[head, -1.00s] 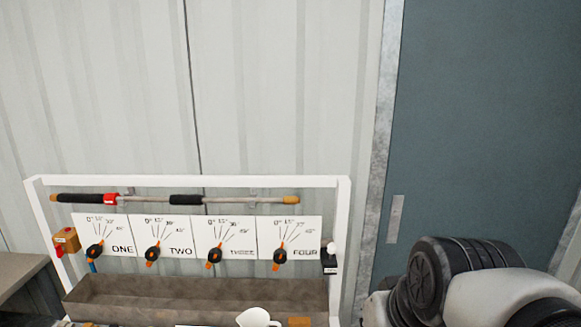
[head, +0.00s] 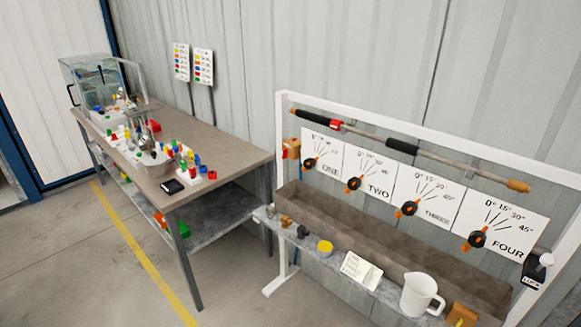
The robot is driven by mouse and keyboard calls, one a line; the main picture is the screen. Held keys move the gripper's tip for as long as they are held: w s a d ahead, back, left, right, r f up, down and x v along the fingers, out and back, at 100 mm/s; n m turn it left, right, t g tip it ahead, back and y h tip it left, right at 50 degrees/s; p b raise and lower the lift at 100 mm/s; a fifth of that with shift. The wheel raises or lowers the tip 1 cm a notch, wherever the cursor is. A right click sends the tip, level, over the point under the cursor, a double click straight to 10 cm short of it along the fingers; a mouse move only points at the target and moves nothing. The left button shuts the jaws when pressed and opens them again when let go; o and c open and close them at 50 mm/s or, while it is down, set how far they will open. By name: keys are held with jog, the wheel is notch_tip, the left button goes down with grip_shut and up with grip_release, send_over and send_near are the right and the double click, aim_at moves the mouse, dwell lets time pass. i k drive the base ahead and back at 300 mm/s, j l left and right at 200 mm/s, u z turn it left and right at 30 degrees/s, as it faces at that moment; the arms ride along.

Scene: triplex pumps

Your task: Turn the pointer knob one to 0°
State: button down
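Pointer knob one (head: 310,162) is black with an orange pointer. It sits at the lower left of the white dial plate marked ONE (head: 326,147), the leftmost plate on the white frame. The plate has lines fanning up from the knob; its angle labels are too small to read. The orange end shows at the knob's lower left; the exact angle is unclear. The similar knobs two (head: 354,184), three (head: 408,208) and four (head: 477,239) follow to the right. My gripper is not in view.
A brown trough (head: 385,235) runs below the dials. A shelf in front holds a white jug (head: 419,294), a folded card (head: 361,271) and a yellow-lidded jar (head: 325,248). A cluttered workbench (head: 235,160) stands left. The floor (head: 105,270) in the foreground is open.

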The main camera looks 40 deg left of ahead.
aim_at(310, 162)
jog(key=u, duration=1.35)
jog(key=z, duration=0.3)
jog(key=i+j+z, duration=0.35)
jog(key=i, duration=0.15)
jog(key=i+j+z, duration=0.75)
jog(key=j, duration=0.35)
jog(key=i+j, duration=0.4)
